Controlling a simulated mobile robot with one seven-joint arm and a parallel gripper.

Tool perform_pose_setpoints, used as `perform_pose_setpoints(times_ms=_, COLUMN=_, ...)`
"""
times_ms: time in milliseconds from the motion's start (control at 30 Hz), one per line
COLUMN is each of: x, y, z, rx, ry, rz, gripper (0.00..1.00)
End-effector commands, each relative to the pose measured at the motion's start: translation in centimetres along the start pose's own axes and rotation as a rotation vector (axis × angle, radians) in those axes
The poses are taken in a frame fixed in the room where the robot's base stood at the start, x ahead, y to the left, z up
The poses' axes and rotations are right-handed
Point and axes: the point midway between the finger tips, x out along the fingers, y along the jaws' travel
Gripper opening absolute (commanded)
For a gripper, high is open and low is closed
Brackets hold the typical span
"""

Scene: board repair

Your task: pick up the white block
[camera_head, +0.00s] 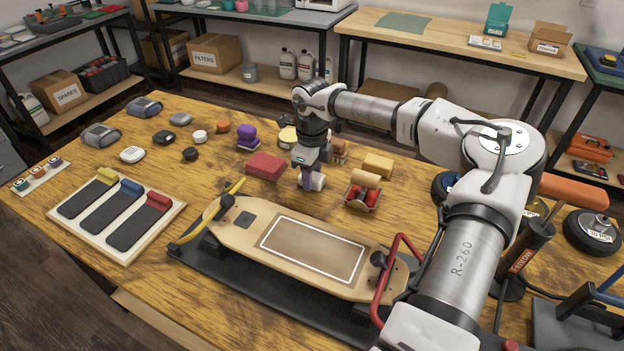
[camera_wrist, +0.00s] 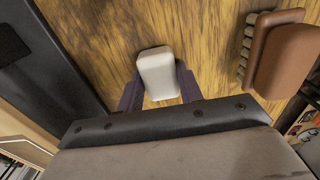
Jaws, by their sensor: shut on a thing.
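The white block (camera_wrist: 157,72) shows in the middle of the wrist view, a pale rounded piece between the two dark fingers of my gripper (camera_wrist: 158,85). My gripper is shut on it, with one finger on each side. In the head view my gripper (camera_head: 312,181) points down beyond the skateboard, and the white block (camera_head: 318,183) shows partly at its fingers. The gripper hides part of the block there. I cannot tell whether the block touches the table or is lifted clear of it.
A skateboard deck (camera_head: 265,216) lies in front of my gripper. A dark red block (camera_head: 266,166) is to its left, a holder with red rolls (camera_head: 361,197) to its right, and a yellow block (camera_head: 378,164) behind that. A brown brush (camera_wrist: 284,60) is close by in the wrist view.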

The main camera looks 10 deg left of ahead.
Motion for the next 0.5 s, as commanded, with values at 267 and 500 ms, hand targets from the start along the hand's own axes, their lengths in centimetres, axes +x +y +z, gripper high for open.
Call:
perform_pose_setpoints(times_ms=267, x=-0.1, y=0.0, z=0.0, rx=0.000, ry=0.000, rz=0.000, gripper=0.09)
perform_pose_setpoints(times_ms=500, x=-1.1, y=-0.1, z=0.0, rx=0.000, ry=-0.001, rz=-0.002, gripper=0.09)
